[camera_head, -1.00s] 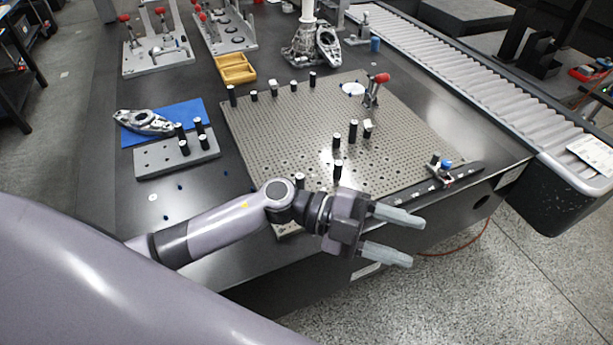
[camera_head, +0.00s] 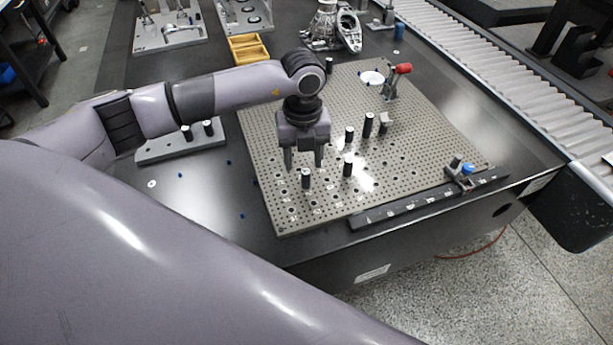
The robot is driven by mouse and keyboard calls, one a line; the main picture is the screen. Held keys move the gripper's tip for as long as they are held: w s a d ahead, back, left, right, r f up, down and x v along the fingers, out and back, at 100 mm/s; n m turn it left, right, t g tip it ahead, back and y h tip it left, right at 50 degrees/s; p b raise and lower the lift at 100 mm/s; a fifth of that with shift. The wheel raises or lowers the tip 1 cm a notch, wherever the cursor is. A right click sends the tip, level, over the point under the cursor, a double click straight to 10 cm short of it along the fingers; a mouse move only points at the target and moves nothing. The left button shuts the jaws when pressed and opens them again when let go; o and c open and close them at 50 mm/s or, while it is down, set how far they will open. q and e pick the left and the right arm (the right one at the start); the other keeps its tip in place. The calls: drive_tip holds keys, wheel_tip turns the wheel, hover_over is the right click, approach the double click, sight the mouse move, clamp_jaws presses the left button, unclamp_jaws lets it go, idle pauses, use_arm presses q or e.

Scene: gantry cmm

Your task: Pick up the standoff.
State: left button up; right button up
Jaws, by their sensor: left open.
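Several black cylindrical standoffs with light tops stand upright on the perforated grey plate (camera_head: 420,150). The nearest standoff (camera_head: 306,180) is at the plate's front left. A second standoff (camera_head: 348,169) stands to its right, and two more, a shorter one (camera_head: 349,135) and a taller one (camera_head: 368,126), stand farther back. My left gripper (camera_head: 304,166) points down over the plate with its two fingers apart and nothing between them. Its fingertips appear just above and behind the nearest standoff; the exact height gap is hard to tell. My right gripper is not in view.
A red-handled clamp (camera_head: 397,77) stands at the plate's back right, near a white disc (camera_head: 371,78). A dark bar (camera_head: 410,208) with a blue-knobbed fixture (camera_head: 466,170) lies along the front edge. A grey block (camera_head: 160,149) with black pins and a yellow tray (camera_head: 248,48) are to the left.

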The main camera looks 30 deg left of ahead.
sight(306, 171)
use_arm(q)
drive_tip(key=f, duration=0.4)
drive_tip(key=shift+s+d+f, duration=0.1)
drive_tip(key=shift+d+f, duration=0.1)
drive_tip(key=shift+d, duration=0.15)
clamp_jaws()
drive_tip(key=shift+r, duration=0.15)
